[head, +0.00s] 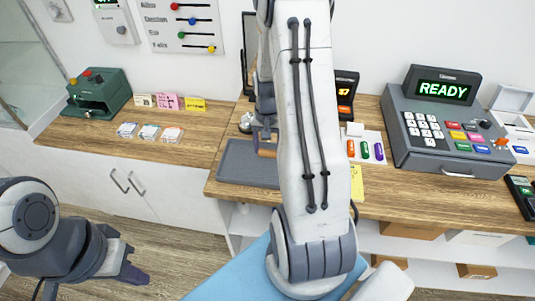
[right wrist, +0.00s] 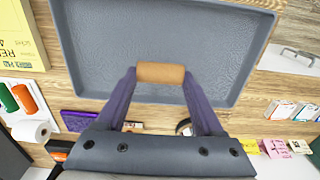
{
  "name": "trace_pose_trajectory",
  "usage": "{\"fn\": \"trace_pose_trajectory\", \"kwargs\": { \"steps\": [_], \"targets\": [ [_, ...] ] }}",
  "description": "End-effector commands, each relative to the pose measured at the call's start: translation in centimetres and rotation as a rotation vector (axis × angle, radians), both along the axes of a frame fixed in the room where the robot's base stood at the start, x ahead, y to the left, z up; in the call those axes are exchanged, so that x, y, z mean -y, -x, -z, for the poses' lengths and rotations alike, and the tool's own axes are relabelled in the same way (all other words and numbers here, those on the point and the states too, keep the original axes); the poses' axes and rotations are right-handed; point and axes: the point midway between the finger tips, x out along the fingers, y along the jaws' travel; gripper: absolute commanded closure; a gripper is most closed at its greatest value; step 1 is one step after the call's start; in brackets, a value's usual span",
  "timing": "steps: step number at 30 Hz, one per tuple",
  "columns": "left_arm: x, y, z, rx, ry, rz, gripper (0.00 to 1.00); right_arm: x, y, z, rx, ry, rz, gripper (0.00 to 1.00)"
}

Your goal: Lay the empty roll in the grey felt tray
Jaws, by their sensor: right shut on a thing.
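The empty roll, a short brown cardboard tube (right wrist: 160,72), sits crosswise between the fingertips of my right gripper (right wrist: 160,75) in the right wrist view. The roll also shows in the head view (head: 267,153), partly hidden by my right arm. My right gripper (head: 266,140) is shut on it, over the grey felt tray (head: 232,177). The tray (right wrist: 100,50) looks otherwise empty, with a raised rim. I cannot tell whether the roll touches the tray floor. My left gripper (head: 130,263) is open and empty, low at the left, away from the counter.
A cash register (head: 450,125) reading READY stands at the right. A green device (head: 98,92), coloured notes (head: 168,102) and small packs (head: 150,132) are at the left.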

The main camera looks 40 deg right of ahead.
Motion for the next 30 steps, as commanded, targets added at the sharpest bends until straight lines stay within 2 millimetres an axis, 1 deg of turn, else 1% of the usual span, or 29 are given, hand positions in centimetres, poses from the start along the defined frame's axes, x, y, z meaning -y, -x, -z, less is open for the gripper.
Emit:
{"fn": "trace_pose_trajectory", "kwargs": {
  "steps": [9, 12, 18, 22, 23, 24, 25, 30],
  "targets": [
    [0.0, 0.0, -1.1, 0.0, 0.0, 0.0, 1.0, -0.1, 0.0, 3.7, -0.003, -0.002, 0.0, 0.82],
    [0.0, 0.0, -1.1, 0.0, 0.0, -0.001, 1.0, -0.1, 0.0, 4.1, -0.001, -0.001, 0.0, 0.82],
    [0.0, 0.0, -1.0, 0.0, 0.0, 0.0, 1.0, -0.1, 0.0, 4.1, 0.0, 0.0, 0.0, 0.82],
    [0.0, 0.0, -0.7, 0.0, 0.0, 0.0, 1.0, -0.1, 0.0, 4.5, -0.001, -0.001, 0.0, 0.82],
    [0.0, 0.0, -0.8, 0.0, 0.0, 0.0, 1.0, -0.1, 0.0, 4.4, 0.0, 0.0, 0.0, 0.2],
    [0.0, 0.0, -0.9, 0.0, 0.0, 0.0, 1.0, -0.1, 0.0, 4.4, -0.001, -0.001, 0.0, 0.04],
    [0.0, 0.0, -0.9, 0.0, 0.0, 0.0, 1.0, -0.1, 0.0, 4.4, -0.001, -0.001, 0.0, 0.01],
    [0.0, 0.0, -0.9, 0.0, 0.0, 0.0, 1.0, -0.1, 0.0, 4.4, -0.001, -0.001, 0.0, 0.01]
  ]
}}
